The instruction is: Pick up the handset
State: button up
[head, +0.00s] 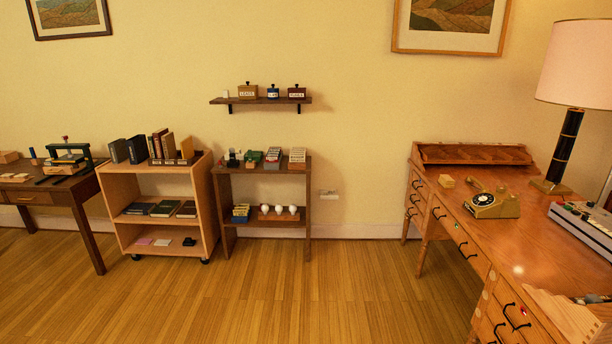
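A brass-coloured rotary telephone (497,208) with a dark dial stands on the wooden desk (452,194) at the right in the head view. A slim handset shape (478,186) shows at the telephone's upper left. It is too small to tell whether it rests on the cradle or lies behind the body. My gripper is not in view.
A lamp (569,145) and a grey keyed machine (585,224) stand to the right. A bookcase (205,210) and shelf unit (308,205) line the wall. The floor (280,290) before the desk is clear.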

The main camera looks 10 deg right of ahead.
aim_at(472, 178)
jog(key=i+u, duration=0.15)
jog(key=i, duration=1.55)
jog(key=i+z, duration=0.5)
jog(key=i+j+z, duration=0.15)
jog(key=i+z, duration=0.15)
jog(key=z, duration=0.15)
jog(key=i+j+z, duration=0.3)
jog(key=z, duration=0.2)
jog(key=i+j+z, duration=0.4)
jog(key=i+z, duration=0.15)
